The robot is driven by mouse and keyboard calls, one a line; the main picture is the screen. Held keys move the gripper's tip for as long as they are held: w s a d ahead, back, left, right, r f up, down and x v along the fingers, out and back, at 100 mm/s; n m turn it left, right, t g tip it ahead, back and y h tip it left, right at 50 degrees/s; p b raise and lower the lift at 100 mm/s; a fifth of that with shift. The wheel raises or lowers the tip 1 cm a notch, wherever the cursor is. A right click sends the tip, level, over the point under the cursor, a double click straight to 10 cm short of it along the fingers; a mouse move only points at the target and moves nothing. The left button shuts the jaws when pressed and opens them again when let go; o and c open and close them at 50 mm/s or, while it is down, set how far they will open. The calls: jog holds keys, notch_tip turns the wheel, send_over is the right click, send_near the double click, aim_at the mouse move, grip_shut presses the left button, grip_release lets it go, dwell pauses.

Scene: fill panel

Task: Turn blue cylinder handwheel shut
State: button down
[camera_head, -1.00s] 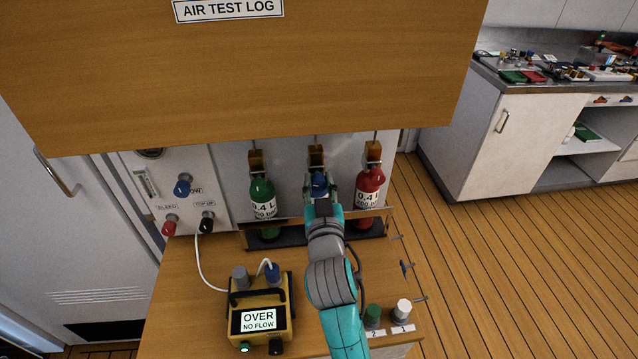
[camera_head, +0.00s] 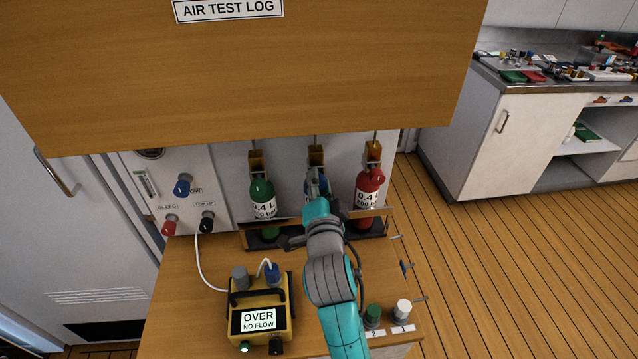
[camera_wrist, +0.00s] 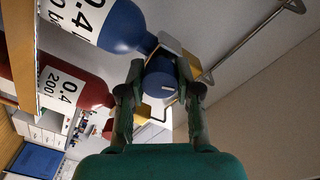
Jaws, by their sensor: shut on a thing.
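The blue cylinder (camera_wrist: 122,28) shows in the wrist view with a white 0.4 L label. At its neck is a round blue handwheel (camera_wrist: 161,86) with a small light mark on its face. My gripper (camera_wrist: 162,80) has one finger on each side of the handwheel and is shut on it. In the head view my gripper (camera_head: 317,186) is at the top of the middle cylinder and hides most of it and the handwheel.
A green cylinder (camera_head: 262,194) stands left of my gripper and a red cylinder (camera_head: 369,186) close on the right, in the same rack. The wooden cabinet (camera_head: 250,80) overhangs above. A yellow meter (camera_head: 260,337) reading "OVER NO FLOW" sits on the bench at front left.

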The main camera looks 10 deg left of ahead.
jog(key=shift+f+m, duration=0.15)
jog(key=shift+m, duration=1.75)
jog(key=c, duration=0.8)
grip_release()
